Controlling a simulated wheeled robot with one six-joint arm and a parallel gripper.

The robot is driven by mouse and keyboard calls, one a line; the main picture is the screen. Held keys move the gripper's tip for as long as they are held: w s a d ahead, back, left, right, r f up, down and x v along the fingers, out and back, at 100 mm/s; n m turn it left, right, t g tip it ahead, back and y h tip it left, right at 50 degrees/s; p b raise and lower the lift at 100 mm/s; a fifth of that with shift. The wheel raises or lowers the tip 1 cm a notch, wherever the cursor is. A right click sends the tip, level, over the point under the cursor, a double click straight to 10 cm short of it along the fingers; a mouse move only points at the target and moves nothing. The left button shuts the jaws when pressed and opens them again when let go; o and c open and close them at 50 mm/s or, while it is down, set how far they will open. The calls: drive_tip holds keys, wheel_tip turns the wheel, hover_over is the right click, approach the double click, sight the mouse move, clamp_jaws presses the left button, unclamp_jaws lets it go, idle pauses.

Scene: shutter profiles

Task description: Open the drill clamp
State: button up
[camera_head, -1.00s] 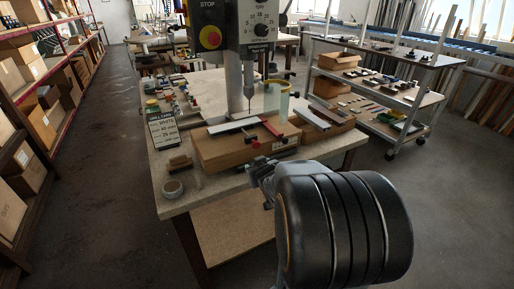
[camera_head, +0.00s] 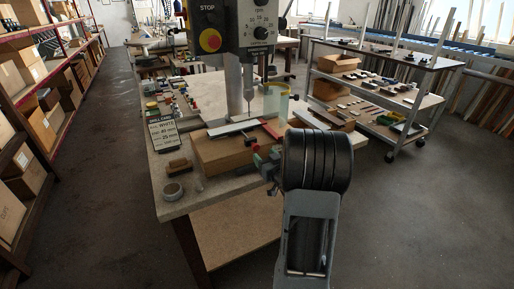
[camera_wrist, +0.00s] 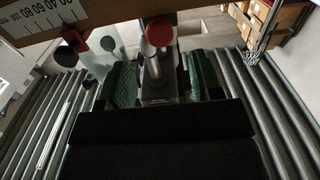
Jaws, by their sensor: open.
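The drill clamp shows as a red bar (camera_head: 272,130) and a small red knob (camera_head: 256,147) at the front of the wooden block under the drill. In the wrist view a round red knob (camera_wrist: 159,31) on a metal stem stands between and just beyond my fingers. A second dark and red knob (camera_wrist: 75,45) lies to the left. My gripper (camera_wrist: 162,80) is open, with one green-padded finger on each side of the stem. In the head view my gripper (camera_head: 266,160) is at the block's front right, and my arm hides part of the clamp. Contact cannot be told.
The drill press (camera_head: 234,35) stands above the wooden block (camera_head: 222,153). A pale profile (camera_head: 232,128) lies on the block. A scale (camera_wrist: 45,18) crosses the wrist view's top left.

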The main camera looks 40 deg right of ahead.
sight(257, 148)
drive_tip(key=shift+w+d+p, duration=0.2)
drive_tip(key=shift+w, duration=1.4)
drive_tip(key=shift+w+d+p, duration=0.2)
drive_tip(key=shift+w, duration=1.35)
drive_tip(key=shift+c, duration=0.3)
